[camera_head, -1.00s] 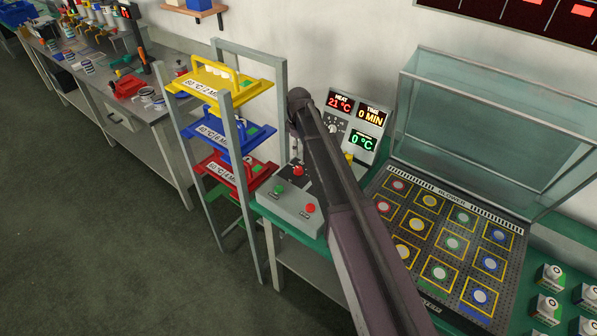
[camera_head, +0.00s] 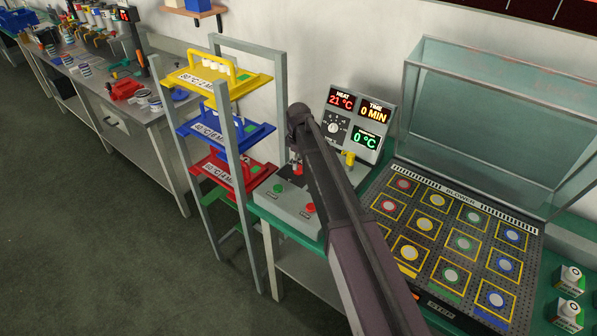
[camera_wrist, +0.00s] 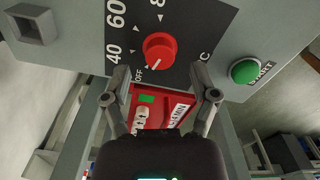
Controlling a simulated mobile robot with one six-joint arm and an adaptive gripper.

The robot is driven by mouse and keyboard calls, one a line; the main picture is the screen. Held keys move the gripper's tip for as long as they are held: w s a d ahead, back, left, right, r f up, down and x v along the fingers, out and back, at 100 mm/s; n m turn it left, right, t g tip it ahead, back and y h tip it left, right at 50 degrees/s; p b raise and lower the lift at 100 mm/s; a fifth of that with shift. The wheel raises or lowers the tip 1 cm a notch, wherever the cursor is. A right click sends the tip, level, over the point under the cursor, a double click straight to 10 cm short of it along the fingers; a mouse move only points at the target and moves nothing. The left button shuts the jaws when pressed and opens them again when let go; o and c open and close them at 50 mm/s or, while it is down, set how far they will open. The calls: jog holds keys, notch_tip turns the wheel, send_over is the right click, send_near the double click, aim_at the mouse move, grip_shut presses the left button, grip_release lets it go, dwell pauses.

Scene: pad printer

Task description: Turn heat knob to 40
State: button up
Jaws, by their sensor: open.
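The heat knob (camera_wrist: 160,52) is a red round knob on a dark dial plate (camera_wrist: 198,22) in the wrist view. Its white pointer line points to the OFF mark. The 40 mark (camera_wrist: 114,54) lies just beyond OFF, followed by 60 and 80. My gripper (camera_wrist: 160,78) is open, with one finger on each side below the knob in the picture, apart from it and holding nothing. In the head view, my arm mostly hides the knob and gripper. The HEAT display (camera_head: 341,100) reads 21 °C.
A green START button (camera_wrist: 244,71) sits right of the dial. The control box (camera_head: 290,203) carries green and red buttons. A rack (camera_head: 228,130) with yellow, blue and red trays stands close on the left. The blower table (camera_head: 440,287) stands on the right.

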jog(key=shift+f+b, duration=1.05)
jog(key=shift+f, duration=0.35)
grip_shut()
